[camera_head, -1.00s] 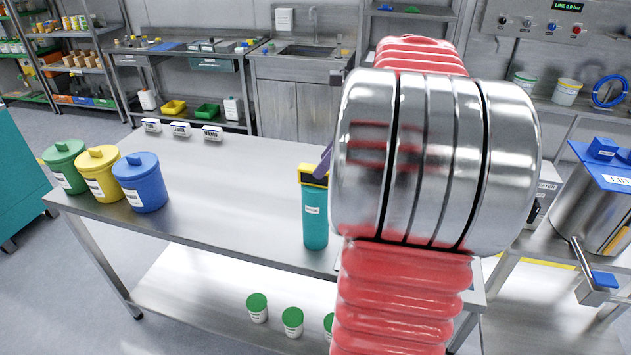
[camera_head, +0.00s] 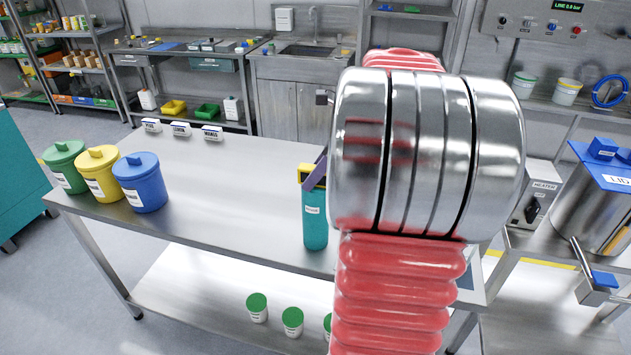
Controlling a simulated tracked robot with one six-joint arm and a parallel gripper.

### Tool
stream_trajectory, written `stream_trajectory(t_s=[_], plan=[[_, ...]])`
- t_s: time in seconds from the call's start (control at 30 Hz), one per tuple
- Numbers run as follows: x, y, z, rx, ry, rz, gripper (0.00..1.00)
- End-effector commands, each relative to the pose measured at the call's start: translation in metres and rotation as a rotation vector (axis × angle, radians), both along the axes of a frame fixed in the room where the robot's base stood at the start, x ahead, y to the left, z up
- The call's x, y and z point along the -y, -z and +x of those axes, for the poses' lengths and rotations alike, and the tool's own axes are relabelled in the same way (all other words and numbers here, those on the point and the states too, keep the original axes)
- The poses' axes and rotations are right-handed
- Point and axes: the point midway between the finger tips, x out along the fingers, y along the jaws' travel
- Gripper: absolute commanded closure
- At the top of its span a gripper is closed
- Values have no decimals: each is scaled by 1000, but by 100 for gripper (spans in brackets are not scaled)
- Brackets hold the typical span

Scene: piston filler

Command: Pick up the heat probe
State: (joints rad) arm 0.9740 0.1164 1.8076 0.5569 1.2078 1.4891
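A teal upright cylinder (camera_head: 315,225) with a yellow top and a small white label stands on the steel table, just left of my arm. It may be the heat probe or its holder; the label is too small to read surely. A purple slanted piece, which looks like a finger of my gripper (camera_head: 316,174), is at its yellow top and covers part of it. The rest of my gripper is hidden behind my large red and silver arm. I cannot tell whether it touches or grips anything.
Green, yellow and blue lidded tubs (camera_head: 141,183) stand at the table's (camera_head: 235,205) left end. Small white label blocks (camera_head: 181,129) line its back edge. Green-lidded jars (camera_head: 292,322) are on the lower shelf. A heater box (camera_head: 535,200) and steel vessel (camera_head: 590,215) are at right. The table's middle is clear.

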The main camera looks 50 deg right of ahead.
Motion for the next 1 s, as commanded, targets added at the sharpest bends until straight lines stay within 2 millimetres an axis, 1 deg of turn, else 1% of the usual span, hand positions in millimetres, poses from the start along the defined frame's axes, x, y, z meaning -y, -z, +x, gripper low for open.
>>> stream_trajectory(t_s=[0.03,0.07,0.6,0.87,1.0], plan=[[0,0,0,0,0,1,59],[0,0,0,0,0,1,61],[0,0,0,0,0,1,99],[0,0,0,0,0,0,100],[1,-4,0,1,0,-1,100]])
